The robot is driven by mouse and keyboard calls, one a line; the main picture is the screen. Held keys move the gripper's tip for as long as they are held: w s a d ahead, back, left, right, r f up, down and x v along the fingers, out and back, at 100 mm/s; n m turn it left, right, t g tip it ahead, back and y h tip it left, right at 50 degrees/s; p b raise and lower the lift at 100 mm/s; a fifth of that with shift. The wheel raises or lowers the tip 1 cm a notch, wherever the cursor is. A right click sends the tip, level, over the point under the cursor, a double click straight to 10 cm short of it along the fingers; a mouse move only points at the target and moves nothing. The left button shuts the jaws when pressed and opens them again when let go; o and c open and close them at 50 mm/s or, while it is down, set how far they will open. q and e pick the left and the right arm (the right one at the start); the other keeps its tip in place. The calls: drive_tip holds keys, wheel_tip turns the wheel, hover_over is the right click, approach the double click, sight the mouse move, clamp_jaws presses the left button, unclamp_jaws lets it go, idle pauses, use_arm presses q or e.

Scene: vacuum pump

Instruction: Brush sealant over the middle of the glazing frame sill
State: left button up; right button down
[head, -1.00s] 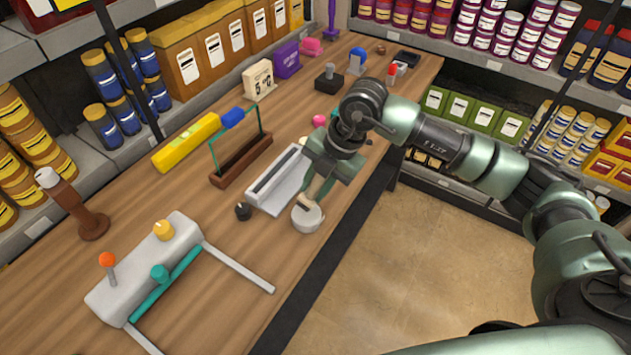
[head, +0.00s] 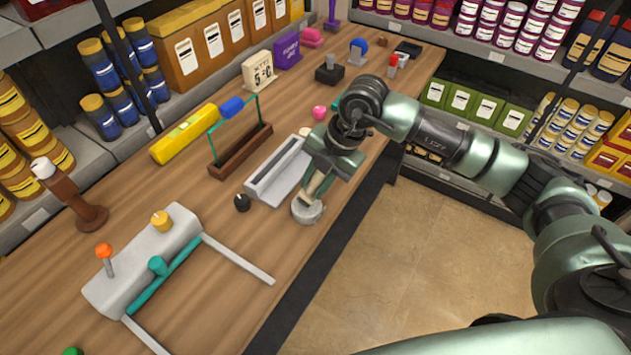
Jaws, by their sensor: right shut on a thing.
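The glazing frame (head: 240,152) stands on the bench, a brown sill with an upright clear pane edged in green. My right gripper (head: 320,180) points down to the right of it, near the bench's right edge. It is shut on a slim pale thing, seemingly the brush (head: 316,186), mostly hidden by the gripper. The brush's lower end is at a round whitish pot (head: 307,209); I cannot tell whether it is inside. The sill and the gripper are apart, with a grey-white tray between them. My left gripper is not in view.
A yellow level-like bar (head: 185,135) is behind the frame. A grey fixture with rails (head: 150,260) fills the near left. Bare wood lies in front of the sill.

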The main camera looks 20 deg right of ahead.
sight(316, 171)
drive_tip(key=shift+f+b, duration=0.45)
drive_tip(key=shift+f, duration=0.15)
idle(1.2)
drive_tip(key=shift+r+p, duration=2.45)
drive_tip(key=shift+r, duration=1.2)
